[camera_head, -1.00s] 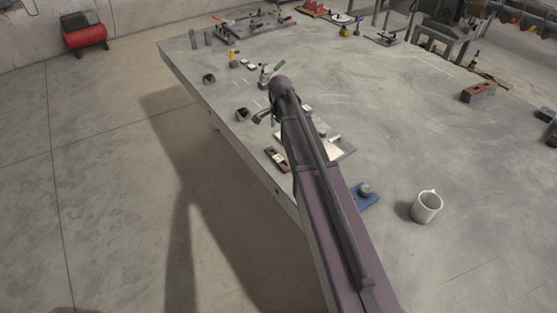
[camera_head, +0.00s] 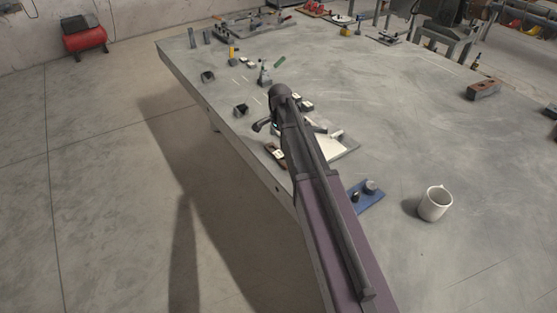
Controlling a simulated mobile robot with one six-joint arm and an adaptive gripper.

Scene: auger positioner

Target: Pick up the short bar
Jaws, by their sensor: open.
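I cannot tell for sure which thing is the short bar. A small pale bar (camera_head: 337,134) lies at the white plate just right of my arm. Two short dark upright pieces (camera_head: 199,37) stand near the table's far left corner. My gripper (camera_head: 259,126) is over the table's left part, at the end of my arm, and is open. It shows small and dark, partly hidden by my wrist. No object shows between its fingers. A dark bracket (camera_head: 241,111) is just left of it.
The grey table (camera_head: 420,130) has wide free room right of my arm. A brown bar-like block (camera_head: 484,90) lies far right. A green-handled tool (camera_head: 267,74) is beyond my gripper.

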